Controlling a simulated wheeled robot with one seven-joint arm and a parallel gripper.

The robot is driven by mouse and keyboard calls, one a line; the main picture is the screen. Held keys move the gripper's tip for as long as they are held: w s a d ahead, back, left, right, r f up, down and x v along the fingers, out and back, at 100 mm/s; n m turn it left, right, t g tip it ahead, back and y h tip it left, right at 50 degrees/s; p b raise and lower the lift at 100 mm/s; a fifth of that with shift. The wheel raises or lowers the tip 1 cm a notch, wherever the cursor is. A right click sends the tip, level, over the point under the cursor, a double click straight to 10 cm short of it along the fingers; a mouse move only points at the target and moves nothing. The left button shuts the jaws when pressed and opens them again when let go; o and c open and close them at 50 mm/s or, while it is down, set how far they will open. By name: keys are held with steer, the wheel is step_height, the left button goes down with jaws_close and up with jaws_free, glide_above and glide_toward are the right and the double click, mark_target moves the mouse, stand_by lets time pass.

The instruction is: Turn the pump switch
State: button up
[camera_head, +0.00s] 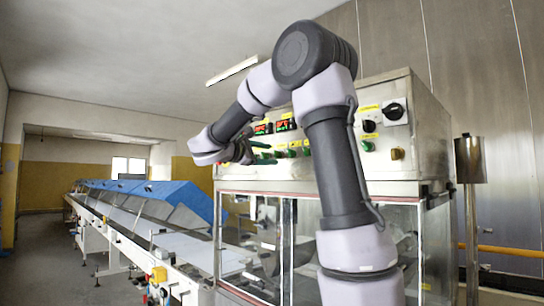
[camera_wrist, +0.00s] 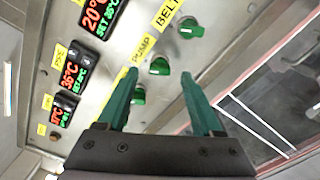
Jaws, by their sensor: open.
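The pump switch (camera_wrist: 160,66) is a green knob beside the yellow PUMP label (camera_wrist: 143,50) on the metal control panel (camera_wrist: 218,12). My gripper (camera_wrist: 158,74) is open, with two green fingers pointing at the panel. In the wrist view the pump switch shows between the two fingertips; whether they touch it, I cannot tell. In the head view my gripper (camera_head: 252,152) is at the left part of the panel front, and the arm hides part of the panel.
Another green knob (camera_wrist: 138,95) is close by the left finger. The BELT knob (camera_wrist: 191,27) is above right, and red displays (camera_wrist: 97,14) line the left. Black rotary switches (camera_head: 394,111) are at the panel's right. A glass-walled cabinet (camera_head: 400,240) stands below.

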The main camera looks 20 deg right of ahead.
steer(key=v, duration=0.8)
steer(key=shift+a, duration=0.2)
steer(key=s+d+f+m+g+y, duration=0.25)
steer(key=s+f+y, duration=0.25)
steer(key=s+f, duration=0.25)
steer(key=s+d+f+m+g+y, duration=0.1)
steer(key=s+d+f+m+y, duration=0.1)
steer(key=s+d+f+y, duration=0.45)
steer(key=s+a+f+m+t+y, duration=0.2)
steer(key=s+a+m+y, duration=0.1)
steer(key=a, duration=0.4)
steer(key=s+a+f+m+t+y, duration=0.2)
steer(key=s+a+f+m+y, duration=0.1)
steer(key=s+a+m, duration=0.3)
steer(key=shift+s+a+m+y, duration=0.2)
steer(key=shift+a+m+y, duration=0.25)
steer(key=shift+y, duration=0.3)
steer(key=shift+d+t, duration=0.15)
steer(key=shift+t, duration=0.1)
